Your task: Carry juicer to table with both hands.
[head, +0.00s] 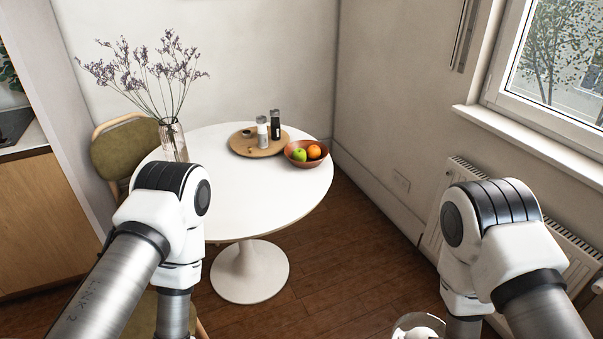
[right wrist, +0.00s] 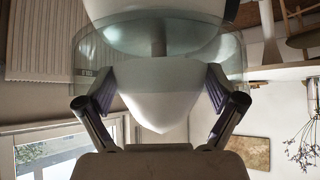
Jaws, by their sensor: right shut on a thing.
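The juicer (head: 418,326) shows only in part at the bottom edge of the head view, with a clear rim and a white top, beside my right arm. In the right wrist view the white juicer body with its clear bowl (right wrist: 92,45) fills the upper middle. My right gripper (right wrist: 157,88) is shut on it, one finger on each side. The round white table (head: 235,208) stands ahead, apart from the juicer. My left arm reaches down in front of the table's left side, and its gripper is below the head view.
On the table are a vase of dried flowers (head: 173,140), a wooden tray (head: 241,146) with two shakers, and a fruit bowl (head: 305,160). The table's front half is clear. A green chair (head: 125,155) is at the left; a radiator (head: 437,225) is at the right wall.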

